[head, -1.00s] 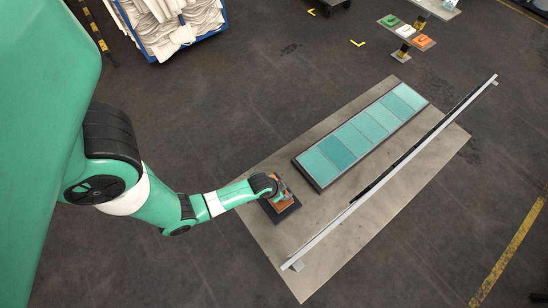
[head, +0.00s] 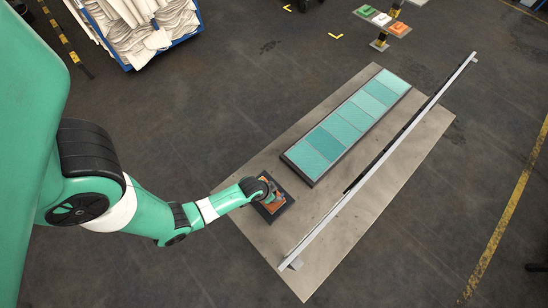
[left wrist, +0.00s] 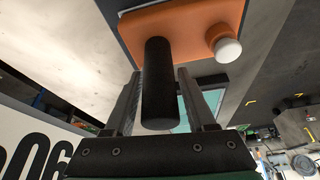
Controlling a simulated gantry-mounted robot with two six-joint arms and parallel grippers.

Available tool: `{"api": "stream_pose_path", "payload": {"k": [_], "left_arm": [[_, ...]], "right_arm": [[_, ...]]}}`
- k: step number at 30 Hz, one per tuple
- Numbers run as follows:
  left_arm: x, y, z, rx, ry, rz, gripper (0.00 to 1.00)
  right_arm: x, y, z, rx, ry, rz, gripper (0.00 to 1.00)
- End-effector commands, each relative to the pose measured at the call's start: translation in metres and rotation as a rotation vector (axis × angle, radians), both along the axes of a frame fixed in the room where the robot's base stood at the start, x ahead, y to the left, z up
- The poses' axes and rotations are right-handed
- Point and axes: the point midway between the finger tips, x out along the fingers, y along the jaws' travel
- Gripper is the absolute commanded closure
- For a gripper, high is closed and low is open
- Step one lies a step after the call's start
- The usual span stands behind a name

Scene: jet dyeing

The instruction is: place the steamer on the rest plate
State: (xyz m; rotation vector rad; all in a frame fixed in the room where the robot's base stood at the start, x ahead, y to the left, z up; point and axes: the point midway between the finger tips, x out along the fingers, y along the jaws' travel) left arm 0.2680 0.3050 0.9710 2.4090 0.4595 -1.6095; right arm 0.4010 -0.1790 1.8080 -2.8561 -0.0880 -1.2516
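The steamer (head: 271,205) has an orange body and sits over a dark square plate (head: 285,207), the rest plate, at the near left end of the metal table. In the left wrist view its orange base (left wrist: 190,35), black upright handle (left wrist: 158,85) and white-topped knob (left wrist: 228,49) show. My left gripper (left wrist: 160,75) has its fingers close on both sides of the handle and appears shut on it; in the head view the gripper (head: 266,191) hides part of the steamer. Whether the base fully touches the plate is hidden. My right gripper is not in view.
A dark-framed strip of teal panels (head: 345,124) lies on the table (head: 330,215) beside the plate. A long raised rail (head: 385,155) runs along the right. A blue bin (head: 160,50) of pale cloth stands at the back left.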

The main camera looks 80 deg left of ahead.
Motion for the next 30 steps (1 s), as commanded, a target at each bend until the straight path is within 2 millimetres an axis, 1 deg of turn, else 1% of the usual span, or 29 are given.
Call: {"api": "stream_pose_path", "payload": {"k": [1, 2, 11, 14, 17, 18, 22, 26, 30], "left_arm": [[0.0, 0.0, 0.0, 0.0, 0.0, 0.0, 0.33], [0.0, 0.0, 0.0, 0.0, 0.0, 0.0, 0.28], [0.0, 0.0, 0.003, 0.0, 0.0, 0.0, 0.28], [-0.003, -0.001, 0.012, 0.0, 0.0, 0.0, 0.28], [-0.009, -0.004, 0.029, 0.0, -0.001, 0.0, 0.28], [-0.012, -0.005, 0.041, 0.0, 0.0, 0.0, 0.28], [-0.02, -0.008, 0.063, 0.0, 0.0, 0.0, 0.28], [-0.026, -0.01, 0.073, 0.0, 0.001, 0.0, 0.28], [-0.027, -0.011, 0.073, 0.0, 0.0, 0.0, 0.28]], "right_arm": [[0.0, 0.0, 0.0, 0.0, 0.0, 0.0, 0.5], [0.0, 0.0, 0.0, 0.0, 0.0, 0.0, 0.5], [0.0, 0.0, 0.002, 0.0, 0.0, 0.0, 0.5], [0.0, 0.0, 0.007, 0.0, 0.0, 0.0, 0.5], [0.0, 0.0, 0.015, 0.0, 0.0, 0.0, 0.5], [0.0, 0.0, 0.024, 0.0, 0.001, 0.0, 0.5], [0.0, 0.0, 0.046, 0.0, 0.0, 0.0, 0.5], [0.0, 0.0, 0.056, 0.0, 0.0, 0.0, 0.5], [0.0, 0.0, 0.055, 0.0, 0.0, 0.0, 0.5]]}}
